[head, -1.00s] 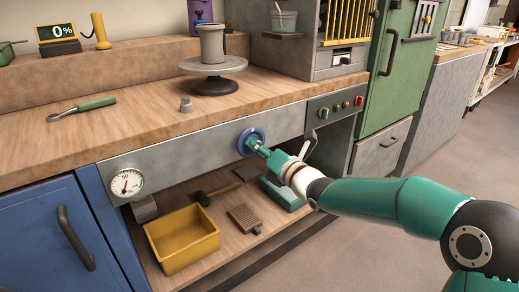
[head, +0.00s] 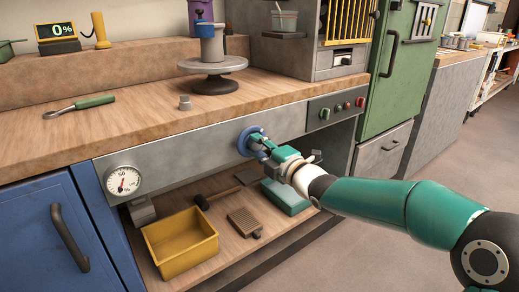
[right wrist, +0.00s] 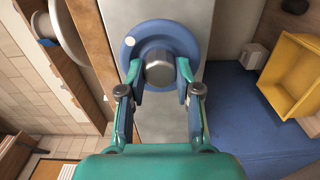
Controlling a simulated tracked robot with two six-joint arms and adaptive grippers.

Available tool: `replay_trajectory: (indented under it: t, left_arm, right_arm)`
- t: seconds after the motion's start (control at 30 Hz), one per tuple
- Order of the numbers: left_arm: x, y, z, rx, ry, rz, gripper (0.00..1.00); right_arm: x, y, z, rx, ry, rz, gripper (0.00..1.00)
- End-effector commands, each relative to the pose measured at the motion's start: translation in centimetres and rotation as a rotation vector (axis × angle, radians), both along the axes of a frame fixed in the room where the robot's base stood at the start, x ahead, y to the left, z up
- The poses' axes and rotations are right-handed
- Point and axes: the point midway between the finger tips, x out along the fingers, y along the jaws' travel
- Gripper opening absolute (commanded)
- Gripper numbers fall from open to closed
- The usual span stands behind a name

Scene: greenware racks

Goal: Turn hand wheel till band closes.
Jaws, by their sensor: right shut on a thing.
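The blue hand wheel (head: 243,146) sits on the grey front panel below the worktop. It fills the top of the right wrist view (right wrist: 185,32), with a grey hub (right wrist: 159,68) and a white dot near its left rim. My right gripper (head: 263,147) is at the wheel, its two fingers shut on the hub from both sides, as the right wrist view shows (right wrist: 159,80). A grey cylinder (head: 212,50) stands on a turntable (head: 213,67); blue shows around its upper part, perhaps the band. Whether it is closed I cannot tell. My left gripper is out of view.
A round gauge (head: 123,180) is left of the wheel, its reading too small to be sure. Below are a yellow bin (head: 180,245) and a brush-like block (head: 244,222). Switches (head: 337,108) are to the right.

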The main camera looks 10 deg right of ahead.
Motion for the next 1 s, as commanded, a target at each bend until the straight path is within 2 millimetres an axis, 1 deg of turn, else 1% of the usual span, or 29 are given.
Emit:
replay_trajectory:
  t: [0.03, 0.43, 1.0]
  left_arm:
    - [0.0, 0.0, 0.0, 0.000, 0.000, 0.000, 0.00]
    - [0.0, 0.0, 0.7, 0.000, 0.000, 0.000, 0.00]
    - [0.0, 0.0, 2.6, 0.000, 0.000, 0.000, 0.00]
  right_arm:
    - [0.0, -0.2, -0.4, 0.040, 0.028, -0.005, 0.00]
    - [0.0, -0.3, -0.3, 0.391, 0.174, -0.006, 0.00]
    - [0.0, -0.3, -0.4, 0.891, 0.385, -0.010, 0.00]
